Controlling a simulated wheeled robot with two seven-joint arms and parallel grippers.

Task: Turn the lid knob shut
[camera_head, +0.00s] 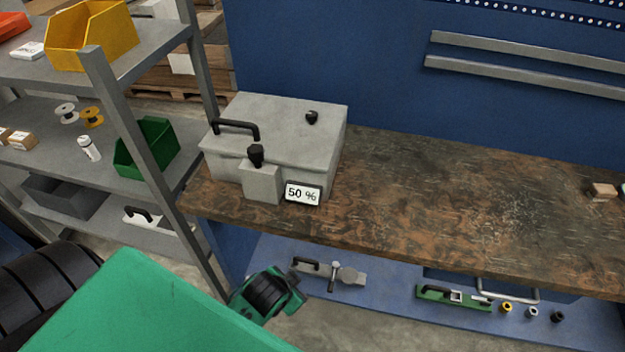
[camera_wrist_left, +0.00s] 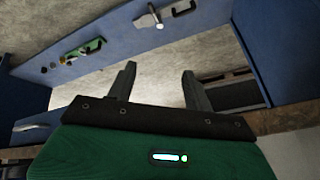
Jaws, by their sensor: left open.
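A grey box (camera_head: 270,133) with a closed-looking lid sits at the left end of the brown workbench. A small black knob (camera_head: 311,117) is on top of the lid, and a black handle (camera_head: 236,128) is at its left edge. A second black knob (camera_head: 256,155) stands on a small grey block at the front, beside a display (camera_head: 302,195) reading "50 %". My left gripper (camera_wrist_left: 158,78) is open and empty in the left wrist view, its two dark fingers apart. In the head view my green arm is low, in front of the bench, away from both knobs. My right gripper is not in view.
The workbench top (camera_head: 440,205) is mostly clear right of the box. A blue lower shelf (camera_head: 390,310) holds tools, including a green one (camera_head: 453,297). A grey rack (camera_head: 150,60) with bins stands left, close to the box. A blue wall is behind.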

